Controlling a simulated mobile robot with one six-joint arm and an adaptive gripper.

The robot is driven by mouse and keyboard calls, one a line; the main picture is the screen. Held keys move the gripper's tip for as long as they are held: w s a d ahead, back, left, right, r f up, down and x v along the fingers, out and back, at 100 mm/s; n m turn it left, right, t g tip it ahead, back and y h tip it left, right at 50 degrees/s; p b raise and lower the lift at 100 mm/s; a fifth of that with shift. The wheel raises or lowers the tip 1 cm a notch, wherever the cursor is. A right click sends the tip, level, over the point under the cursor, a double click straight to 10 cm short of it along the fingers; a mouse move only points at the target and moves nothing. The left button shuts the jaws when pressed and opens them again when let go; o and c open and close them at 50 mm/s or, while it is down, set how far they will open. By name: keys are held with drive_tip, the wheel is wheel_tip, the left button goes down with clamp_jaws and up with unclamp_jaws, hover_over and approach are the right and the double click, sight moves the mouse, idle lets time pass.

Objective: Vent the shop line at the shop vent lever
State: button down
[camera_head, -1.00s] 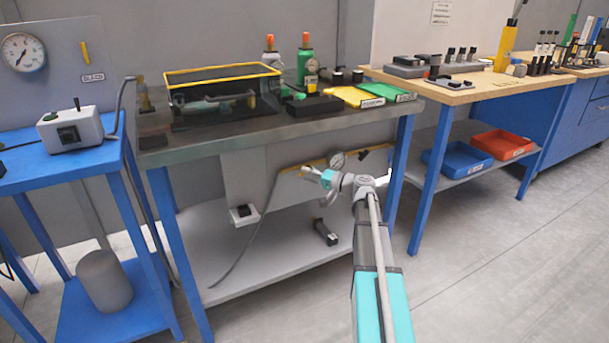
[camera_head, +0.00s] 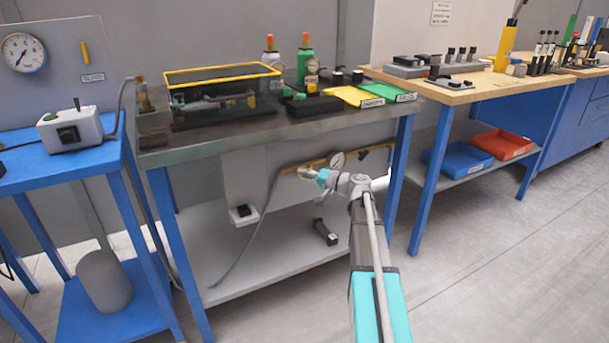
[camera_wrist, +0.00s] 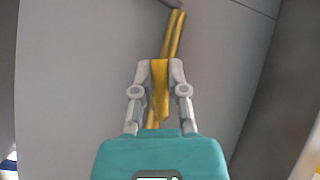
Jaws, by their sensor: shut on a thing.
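A yellow pipe (camera_head: 318,163) runs along a grey panel beneath the dark-topped bench, and it also shows in the wrist view (camera_wrist: 176,35). My gripper (camera_head: 303,172) is at the left end of this pipe. In the wrist view my gripper (camera_wrist: 160,68) is shut on a flat yellow piece, which I take for the shop vent lever (camera_wrist: 159,88). The lever lies between both fingers, in front of the pipe. In the head view the lever is too small to tell from the pipe.
A round gauge (camera_head: 337,160) sits on the pipe just right of my gripper. The bench's lower shelf (camera_head: 270,268) holds a small dark block (camera_head: 325,232). A grey hose (camera_head: 250,238) hangs left of my gripper. The floor to the right is clear.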

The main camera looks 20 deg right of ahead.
drive_tip(key=shift+r+m+t+b, duration=0.1)
drive_tip(key=shift+m+t+b, duration=0.4)
drive_tip(key=shift+m+b, duration=0.2)
drive_tip(key=shift+r+m, duration=0.25)
drive_tip(key=shift+m, duration=0.05)
drive_tip(key=c, duration=0.7)
unclamp_jaws()
drive_tip(key=shift+y, duration=0.3)
drive_tip(key=shift+o, duration=0.2)
drive_tip(key=shift+n+p, duration=0.3)
drive_tip(key=shift+n, duration=0.1)
